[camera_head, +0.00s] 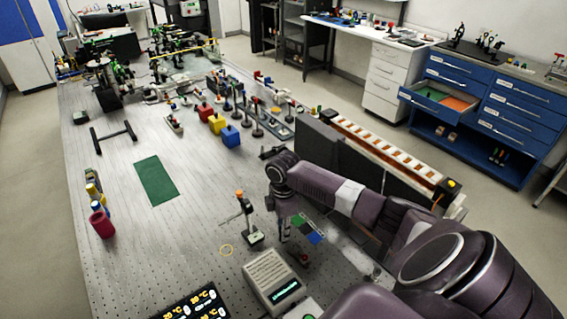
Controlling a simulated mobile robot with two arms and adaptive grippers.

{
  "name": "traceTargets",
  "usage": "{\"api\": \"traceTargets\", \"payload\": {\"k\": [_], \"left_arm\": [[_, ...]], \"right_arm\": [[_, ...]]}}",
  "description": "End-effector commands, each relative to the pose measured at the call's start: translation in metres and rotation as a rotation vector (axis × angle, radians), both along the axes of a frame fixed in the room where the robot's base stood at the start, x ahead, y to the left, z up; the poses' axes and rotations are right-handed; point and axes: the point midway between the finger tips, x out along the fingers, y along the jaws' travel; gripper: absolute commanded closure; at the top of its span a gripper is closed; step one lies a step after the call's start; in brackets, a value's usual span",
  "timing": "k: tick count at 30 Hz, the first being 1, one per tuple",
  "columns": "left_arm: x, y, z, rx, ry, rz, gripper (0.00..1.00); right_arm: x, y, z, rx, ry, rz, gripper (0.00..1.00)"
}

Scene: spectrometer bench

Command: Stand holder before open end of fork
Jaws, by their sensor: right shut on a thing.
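My right gripper (285,231) points down over the near part of the bench, at the end of my purple-grey arm. It is shut on a small dark thing that looks like the holder; fingers and holder blend together, and I cannot tell whether its foot touches the bench. A post stand (252,235) with an orange top and a side rod stands just left of the gripper. I cannot clearly make out the fork or its open end. My left gripper is not in view.
The perforated bench (200,215) has free room around a green mat (156,181). A grey meter (271,281) stands near the gripper. Red, yellow and blue blocks (230,136) stand farther back. A dark H-shaped frame (113,133) lies at left. A red cup (102,224) is near the left edge.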

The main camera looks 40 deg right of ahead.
Motion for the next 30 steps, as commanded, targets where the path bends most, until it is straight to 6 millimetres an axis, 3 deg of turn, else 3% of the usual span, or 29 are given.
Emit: {"api": "traceTargets", "payload": {"k": [6, 7, 12, 23, 30], "left_arm": [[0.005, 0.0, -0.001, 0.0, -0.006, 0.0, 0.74], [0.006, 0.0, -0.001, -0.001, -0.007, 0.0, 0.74], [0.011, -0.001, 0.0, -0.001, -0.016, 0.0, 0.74], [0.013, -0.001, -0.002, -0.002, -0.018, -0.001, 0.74], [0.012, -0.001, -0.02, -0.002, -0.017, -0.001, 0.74]], "right_arm": [[0.0, 0.0, -0.003, 0.0, 0.001, 0.0, 1.0], [0.0, 0.0, -0.003, 0.0, 0.001, 0.0, 0.81], [0.0, 0.0, -0.003, 0.0, 0.001, 0.0, 0.65], [0.001, 0.0, 0.004, 0.0, -0.002, 0.001, 0.65], [0.002, -0.001, 0.045, -0.002, -0.006, 0.002, 0.65]]}}
